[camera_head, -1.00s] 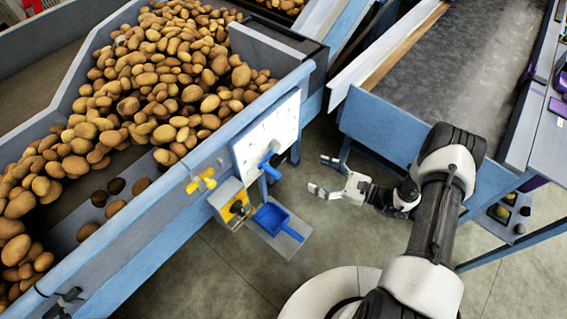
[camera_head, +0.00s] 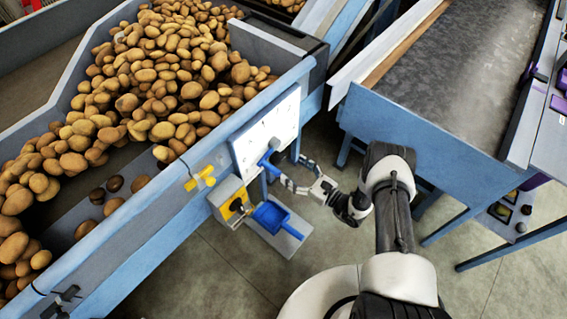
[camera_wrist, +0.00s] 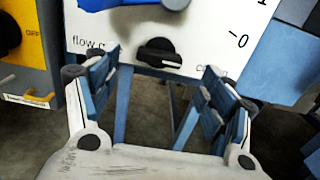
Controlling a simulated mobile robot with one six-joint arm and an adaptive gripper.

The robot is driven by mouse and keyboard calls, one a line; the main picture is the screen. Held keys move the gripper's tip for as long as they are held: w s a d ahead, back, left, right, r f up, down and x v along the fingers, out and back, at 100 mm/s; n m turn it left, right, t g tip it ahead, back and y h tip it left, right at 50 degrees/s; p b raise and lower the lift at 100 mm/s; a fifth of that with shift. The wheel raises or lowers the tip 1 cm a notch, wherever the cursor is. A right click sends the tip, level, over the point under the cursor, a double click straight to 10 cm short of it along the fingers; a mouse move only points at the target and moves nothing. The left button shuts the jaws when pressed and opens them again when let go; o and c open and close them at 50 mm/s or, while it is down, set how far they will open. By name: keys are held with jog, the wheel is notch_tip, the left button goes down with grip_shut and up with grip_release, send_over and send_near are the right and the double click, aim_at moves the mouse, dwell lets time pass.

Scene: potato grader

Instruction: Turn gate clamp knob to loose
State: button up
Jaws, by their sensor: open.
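A black knob (camera_wrist: 158,52) sits low on a white panel (camera_wrist: 225,35) in the wrist view. Part of a blue handle (camera_wrist: 130,4) shows above it; it also shows in the head view (camera_head: 269,157). No word "loose" is readable. My gripper (camera_head: 300,173) is open and empty, and its fingers in the wrist view (camera_wrist: 160,68) stand on either side of the knob, apart from it. In the head view I cannot make out the knob.
A yellow and grey switch box (camera_head: 233,204) with a black knob is left of the panel. A yellow handle (camera_head: 201,179) is above it. A blue scoop (camera_head: 272,215) lies below. A potato hopper (camera_head: 150,215) fills the left; a conveyor (camera_head: 460,70) stands right.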

aim_at(281, 160)
jog(key=shift+b+x, duration=0.3)
jog(key=shift+x, duration=2.5)
jog(key=shift+c, duration=0.4)
jog(key=c, duration=1)
